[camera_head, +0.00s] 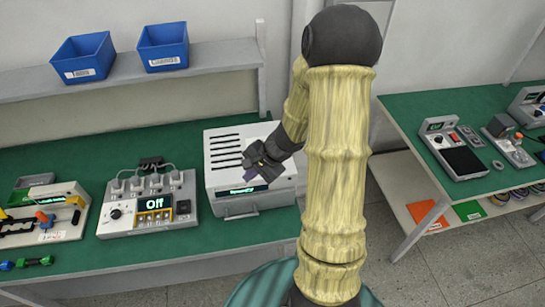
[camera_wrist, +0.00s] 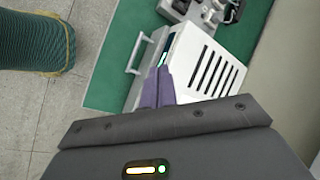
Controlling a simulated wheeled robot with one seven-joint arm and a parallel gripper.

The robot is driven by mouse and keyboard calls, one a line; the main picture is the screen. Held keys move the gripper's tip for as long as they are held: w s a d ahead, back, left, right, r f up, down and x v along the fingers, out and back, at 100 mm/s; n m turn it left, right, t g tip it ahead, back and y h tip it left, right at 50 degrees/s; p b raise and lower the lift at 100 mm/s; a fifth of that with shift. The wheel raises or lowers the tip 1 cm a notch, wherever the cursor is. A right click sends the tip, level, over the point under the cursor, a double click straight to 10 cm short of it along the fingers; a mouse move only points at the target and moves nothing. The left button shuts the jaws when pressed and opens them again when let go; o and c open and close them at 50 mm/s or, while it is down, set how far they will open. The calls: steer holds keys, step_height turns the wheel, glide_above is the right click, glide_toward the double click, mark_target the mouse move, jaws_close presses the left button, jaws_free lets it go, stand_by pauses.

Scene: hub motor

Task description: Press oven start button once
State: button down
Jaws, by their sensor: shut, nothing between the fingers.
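The oven is a white box with dark vent slots (camera_head: 226,140) on the green bench, with a small lit display (camera_head: 241,190) on its front. It also shows in the wrist view (camera_wrist: 213,62), with a front handle (camera_wrist: 134,54). My gripper (camera_head: 249,173) is over the oven's top front edge, just above the display. In the wrist view its purple fingertips (camera_wrist: 157,72) are together and empty, beside the display strip at the front edge. I cannot tell whether they touch the oven. I cannot make out the start button; the fingers may hide it.
A grey control unit reading "Off" (camera_head: 120,219) stands left of the oven, with cables behind it. Another device (camera_head: 45,216) stands farther left. Two blue bins (camera_head: 84,57) sit on the shelf above. A second green bench (camera_head: 403,108) with devices is at right.

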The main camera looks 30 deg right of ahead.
steer(key=shift+w+d+r+m+t+h+p, duration=0.6)
steer(key=shift+w+d+m+t+p, duration=2.05)
steer(key=shift+d+m, duration=2.55)
steer(key=shift+n+g, duration=0.35)
steer(key=shift+n, duration=0.35)
steer(key=f+b, duration=0.1)
steer(key=f, duration=0.3)
steer(key=w+d+f+b, duration=0.1)
steer(key=f, duration=0.1)
steer(key=shift+d+f+b, duration=0.1)
steer(key=shift+f+b, duration=0.2)
steer(key=shift+f, duration=0.1)
steer(key=shift+f+b, duration=0.75)
steer(key=shift+b, duration=0.15)
steer(key=shift+f+b, duration=0.75)
steer(key=shift+b, duration=0.7)
steer(key=shift+r, duration=0.85)
steer(key=shift+r+p, duration=0.1)
steer(key=shift+p, duration=0.2)
steer(key=shift+r+p, duration=1.15)
steer(key=shift+r, duration=1.25)
